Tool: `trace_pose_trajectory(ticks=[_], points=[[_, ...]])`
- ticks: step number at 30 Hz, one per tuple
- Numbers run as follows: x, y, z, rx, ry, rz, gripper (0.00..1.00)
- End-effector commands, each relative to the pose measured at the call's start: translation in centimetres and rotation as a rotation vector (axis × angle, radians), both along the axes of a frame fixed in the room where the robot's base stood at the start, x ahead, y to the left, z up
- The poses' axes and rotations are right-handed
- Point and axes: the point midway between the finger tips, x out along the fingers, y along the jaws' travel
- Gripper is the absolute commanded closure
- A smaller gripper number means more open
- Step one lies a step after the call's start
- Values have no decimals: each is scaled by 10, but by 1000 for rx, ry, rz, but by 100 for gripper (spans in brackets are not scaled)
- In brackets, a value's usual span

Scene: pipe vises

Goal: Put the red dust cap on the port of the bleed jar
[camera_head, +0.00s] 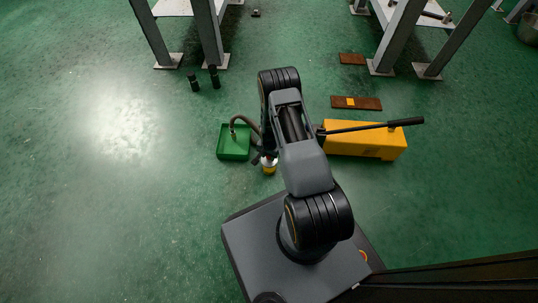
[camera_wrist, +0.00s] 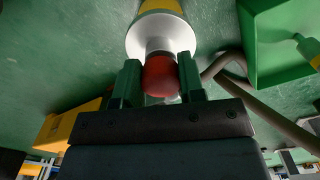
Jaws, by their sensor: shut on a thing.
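The red dust cap (camera_wrist: 160,76) is between the two fingers of my gripper (camera_wrist: 159,72), which is shut on it, in the wrist view. The bleed jar (camera_wrist: 158,30) is right beyond it, with a white top, a narrower white neck facing the cap and a yellow body. The cap lines up with the neck and overlaps its end in the picture; I cannot tell whether it is seated on the port or only close to it. In the head view the bleed jar (camera_head: 269,168) stands on the floor below my gripper; the cap and fingertips are hard to make out there.
A green tray (camera_head: 234,153) with a grey-brown hose (camera_head: 247,121) is just left of the jar. A yellow pump body (camera_head: 366,146) with a long black handle (camera_head: 375,127) lies to the right. Bench legs stand at the back.

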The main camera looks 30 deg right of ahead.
Motion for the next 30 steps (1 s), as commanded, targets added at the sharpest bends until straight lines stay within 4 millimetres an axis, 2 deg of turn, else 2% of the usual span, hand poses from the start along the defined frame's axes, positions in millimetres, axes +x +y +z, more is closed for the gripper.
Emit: trace_pose_trajectory(ticks=[11,12,20,30], points=[[0,0,-10,0,0,0,86],[0,0,-9,0,0,0,61],[0,0,-9,0,0,0,36],[0,0,-3,0,0,0,34]])
